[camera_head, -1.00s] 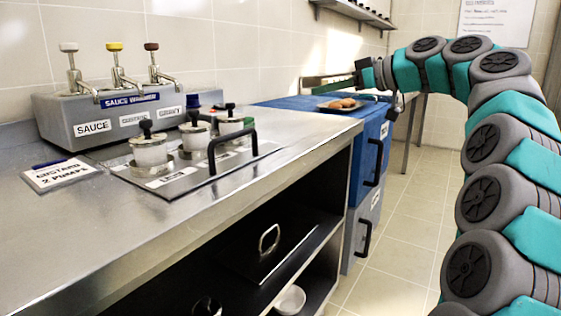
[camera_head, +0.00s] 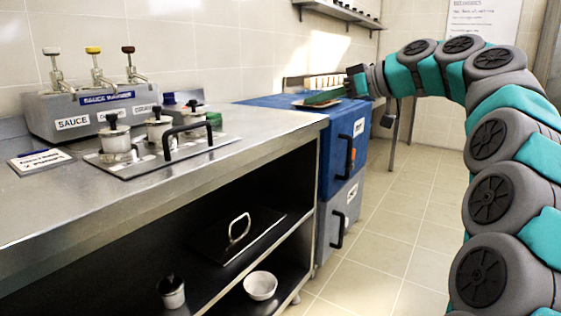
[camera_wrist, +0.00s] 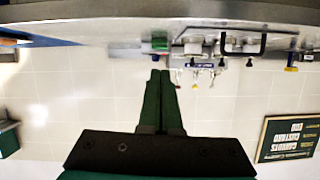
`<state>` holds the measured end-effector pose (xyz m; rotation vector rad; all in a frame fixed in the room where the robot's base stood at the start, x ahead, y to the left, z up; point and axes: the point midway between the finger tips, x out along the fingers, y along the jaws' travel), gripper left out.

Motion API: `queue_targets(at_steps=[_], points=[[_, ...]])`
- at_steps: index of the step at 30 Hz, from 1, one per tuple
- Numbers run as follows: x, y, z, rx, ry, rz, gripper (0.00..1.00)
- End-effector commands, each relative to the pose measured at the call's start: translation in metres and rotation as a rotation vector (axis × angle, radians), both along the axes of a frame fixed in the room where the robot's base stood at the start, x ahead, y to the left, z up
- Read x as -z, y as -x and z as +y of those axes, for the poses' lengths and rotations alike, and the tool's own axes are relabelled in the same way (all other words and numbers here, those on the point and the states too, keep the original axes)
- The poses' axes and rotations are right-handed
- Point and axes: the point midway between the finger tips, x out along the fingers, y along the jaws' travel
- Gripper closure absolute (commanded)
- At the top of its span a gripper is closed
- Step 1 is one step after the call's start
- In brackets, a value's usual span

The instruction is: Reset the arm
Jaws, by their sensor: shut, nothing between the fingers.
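My gripper (camera_head: 308,100) is at the end of my teal and grey arm, which arches in from the right. Its two green fingers point left, above or in front of the blue cabinet (camera_head: 338,150); the exact gap to its top cannot be told. In the wrist view the long green fingers (camera_wrist: 161,72) lie side by side, shut, with nothing between them. That view is upside down, with the pale tiled wall behind the fingers.
The steel counter (camera_head: 60,205) on the left carries the sauce warmer (camera_head: 90,115) and a panel of lidded pots (camera_head: 118,140). Tiled floor (camera_head: 390,240) is free right of the cabinet.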

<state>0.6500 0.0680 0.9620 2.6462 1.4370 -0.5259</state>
Motion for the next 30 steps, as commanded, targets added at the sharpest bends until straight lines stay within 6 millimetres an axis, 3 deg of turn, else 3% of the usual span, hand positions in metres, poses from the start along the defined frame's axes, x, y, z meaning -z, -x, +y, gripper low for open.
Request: queue_targets(at_steps=[8, 14, 18, 23, 30], points=[[0.031, 0.029, 0.025, 0.008, 0.029, 0.162, 1.0], [0.075, 0.072, 0.048, 0.039, 0.09, 0.353, 1.0], [0.124, 0.119, 0.059, 0.092, 0.17, 0.527, 1.0], [0.182, 0.18, 0.057, 0.182, 0.279, 0.712, 1.0], [0.267, 0.281, 0.025, 0.371, 0.46, 0.944, 1.0]])
